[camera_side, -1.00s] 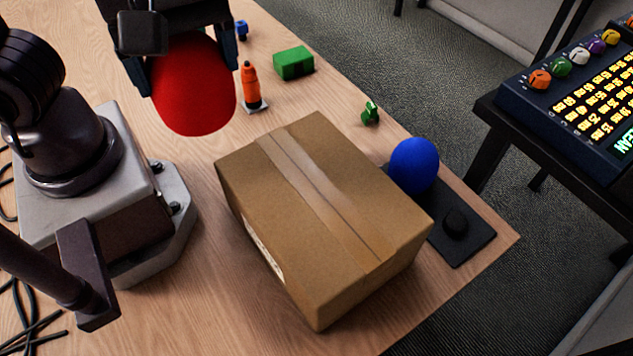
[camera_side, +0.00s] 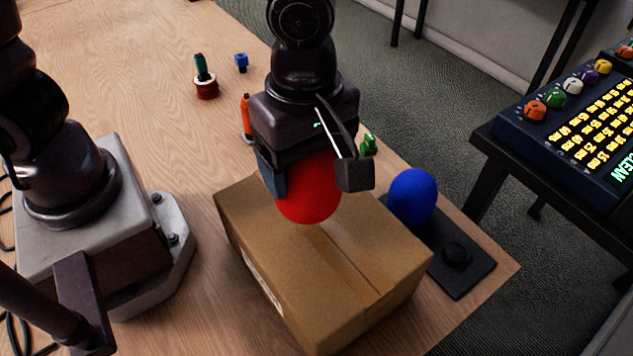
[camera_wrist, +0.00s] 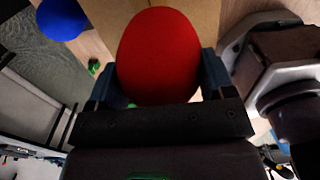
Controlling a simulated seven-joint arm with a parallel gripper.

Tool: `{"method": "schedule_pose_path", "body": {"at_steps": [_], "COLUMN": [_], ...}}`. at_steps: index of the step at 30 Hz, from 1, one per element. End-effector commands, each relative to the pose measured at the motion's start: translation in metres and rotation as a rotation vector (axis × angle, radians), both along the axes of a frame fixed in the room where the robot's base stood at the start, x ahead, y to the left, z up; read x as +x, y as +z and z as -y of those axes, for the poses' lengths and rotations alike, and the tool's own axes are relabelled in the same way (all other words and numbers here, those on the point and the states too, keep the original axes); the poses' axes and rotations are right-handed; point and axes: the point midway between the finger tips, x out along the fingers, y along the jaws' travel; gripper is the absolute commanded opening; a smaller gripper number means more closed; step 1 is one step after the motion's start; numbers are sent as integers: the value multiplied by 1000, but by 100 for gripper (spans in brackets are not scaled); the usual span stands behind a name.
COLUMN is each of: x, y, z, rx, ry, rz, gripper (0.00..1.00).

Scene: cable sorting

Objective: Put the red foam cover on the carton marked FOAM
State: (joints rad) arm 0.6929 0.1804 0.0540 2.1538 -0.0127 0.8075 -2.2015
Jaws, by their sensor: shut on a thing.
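The red foam cover (camera_side: 308,193) is a rounded red shape held between the fingers of my gripper (camera_side: 313,178). It also fills the middle of the wrist view (camera_wrist: 158,55), with a finger on each side. The carton (camera_side: 345,275) is a closed brown box with tape along its top. Part of a white label shows on its left side, but I cannot read it. The cover hangs over the far part of the carton's top. I cannot tell whether it touches the top.
A blue foam ball (camera_side: 412,195) on a dark microphone-like stand (camera_side: 463,240) is close to the carton's right side. Behind are an orange screwdriver-like item (camera_side: 246,115), a red-and-green item (camera_side: 205,80), a blue connector (camera_side: 241,62) and a green clip (camera_side: 368,144). The table's left back is clear.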

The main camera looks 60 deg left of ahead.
Motion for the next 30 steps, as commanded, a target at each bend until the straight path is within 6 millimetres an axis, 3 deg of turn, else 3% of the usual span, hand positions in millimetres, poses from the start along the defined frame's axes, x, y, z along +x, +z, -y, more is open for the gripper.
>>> {"method": "schedule_pose_path", "body": {"at_steps": [5,12,24,25,27,28,30], "x": [7,9,9,9,9,9,9], "y": [-11,-41,-46,-47,-46,-46,-46], "z": [5,6,6,6,7,7,7], "rx": [0,0,-1,-1,-1,-1,-1], "ry": [0,1,0,0,0,0,0], "rz": [-1,-2,-1,0,0,0,0], "gripper": [54,54,54,78,94,100,100]}}
